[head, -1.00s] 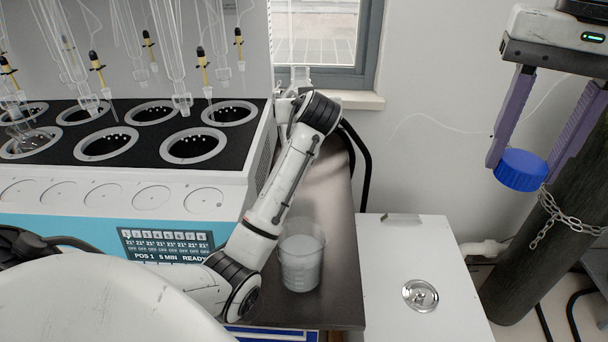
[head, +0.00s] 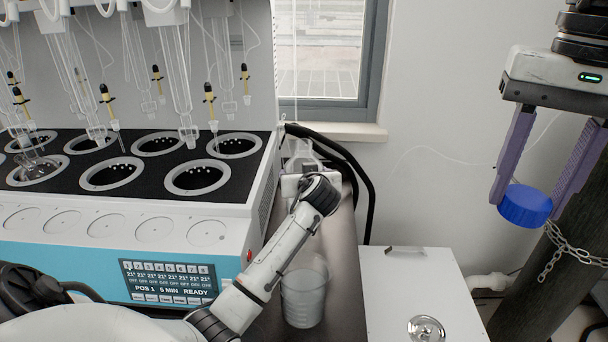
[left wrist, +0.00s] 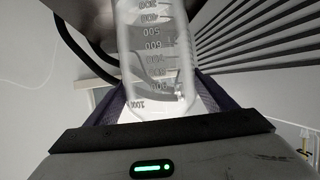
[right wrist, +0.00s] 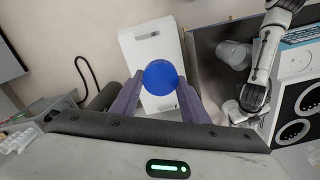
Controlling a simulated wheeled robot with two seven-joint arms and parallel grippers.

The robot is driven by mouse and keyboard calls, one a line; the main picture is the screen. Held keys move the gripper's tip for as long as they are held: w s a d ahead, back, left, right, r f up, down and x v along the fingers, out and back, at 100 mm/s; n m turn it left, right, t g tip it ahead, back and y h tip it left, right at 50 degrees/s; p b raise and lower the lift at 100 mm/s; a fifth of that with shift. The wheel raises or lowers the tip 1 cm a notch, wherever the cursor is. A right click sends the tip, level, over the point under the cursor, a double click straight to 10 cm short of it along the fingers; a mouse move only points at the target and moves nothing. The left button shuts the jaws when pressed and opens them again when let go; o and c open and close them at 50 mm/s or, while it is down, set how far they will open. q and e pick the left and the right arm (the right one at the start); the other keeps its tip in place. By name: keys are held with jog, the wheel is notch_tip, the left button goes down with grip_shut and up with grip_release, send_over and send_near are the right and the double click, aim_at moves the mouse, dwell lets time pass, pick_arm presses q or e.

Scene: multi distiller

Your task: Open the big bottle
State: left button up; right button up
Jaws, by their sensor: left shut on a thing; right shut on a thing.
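The clear big bottle (left wrist: 155,60), with printed volume marks, is between the fingers of my left gripper (left wrist: 160,100) in the left wrist view. In the head view the bottle's clear neck (head: 301,152) shows just beyond my left arm, with no cap on it; the arm hides most of the rest. My right gripper (head: 535,195) is shut on the blue cap (head: 525,206), off to the right and well apart from the bottle. The cap also shows between the purple fingers in the right wrist view (right wrist: 160,77).
A distiller (head: 110,225) with several heating wells and hanging glassware fills the left. A clear beaker (head: 304,295) stands on the dark bench beside my left arm. A white box (head: 410,285) stands right of the bench. A dark gas cylinder (head: 535,285) with a chain stands behind the cap.

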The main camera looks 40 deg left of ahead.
pick_arm(q)
jog(key=shift+r, duration=0.15)
jog(key=o, duration=2.1)
jog(key=shift+f, duration=0.25)
